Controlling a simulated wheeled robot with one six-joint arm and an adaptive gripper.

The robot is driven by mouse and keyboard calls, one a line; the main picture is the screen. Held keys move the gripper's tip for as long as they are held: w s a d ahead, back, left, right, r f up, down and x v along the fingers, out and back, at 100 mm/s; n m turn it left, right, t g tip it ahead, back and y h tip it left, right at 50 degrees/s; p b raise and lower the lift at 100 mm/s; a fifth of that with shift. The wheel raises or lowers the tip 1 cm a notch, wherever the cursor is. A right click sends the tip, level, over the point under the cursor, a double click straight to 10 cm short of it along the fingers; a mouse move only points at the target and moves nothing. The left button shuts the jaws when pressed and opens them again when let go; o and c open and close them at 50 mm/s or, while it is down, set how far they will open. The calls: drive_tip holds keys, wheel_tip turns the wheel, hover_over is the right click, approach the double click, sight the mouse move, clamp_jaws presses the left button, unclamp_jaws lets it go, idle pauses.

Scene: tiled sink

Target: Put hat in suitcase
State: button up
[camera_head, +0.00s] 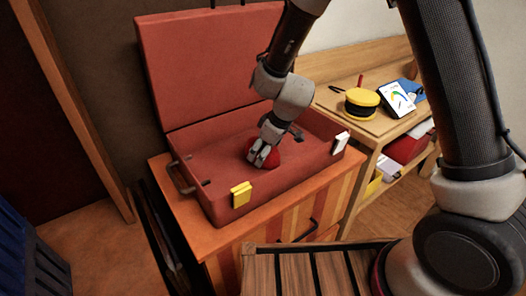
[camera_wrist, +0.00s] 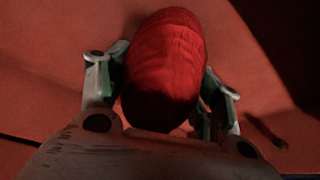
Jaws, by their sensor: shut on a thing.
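A red suitcase (camera_head: 225,185) stands open on a striped wooden cabinet, its lid raised at the back. My gripper (camera_head: 262,158) reaches down inside the suitcase. It is shut on a red, rounded, ribbed hat (camera_head: 271,157), which lies low in the suitcase, at or close to its floor; I cannot tell whether it touches. In the wrist view the hat (camera_wrist: 165,62) sits between the two fingers of my gripper (camera_wrist: 160,95), with the red suitcase surface around it. Part of the hat is hidden by the fingers.
A yellow and black round item (camera_head: 362,102) and a tablet (camera_head: 396,99) lie on the wooden desk at right. A slatted wooden surface (camera_head: 310,270) is in front.

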drive_tip(key=o, duration=1)
drive_tip(key=shift+f, duration=0.1)
drive_tip(key=shift+o, duration=0.2)
drive_tip(key=v, duration=1.2)
drive_tip(key=shift+d, duration=0.15)
drive_tip(key=s+d+r+m+t+h, duration=0.1)
drive_tip(key=s+d+r+m, duration=0.25)
drive_tip(key=d+r, duration=0.4)
drive_tip(key=s+d+r+m, duration=0.2)
drive_tip(key=s+d+r, duration=0.25)
drive_tip(key=d, duration=0.65)
drive_tip(key=s+d+r+m+h, duration=0.2)
drive_tip(key=s+d+m, duration=0.4)
drive_tip(key=s+d, duration=0.6)
drive_tip(key=shift+s+r+t+h, duration=0.3)
drive_tip(key=shift+s+r+t, duration=0.1)
drive_tip(key=shift+r, duration=0.45)
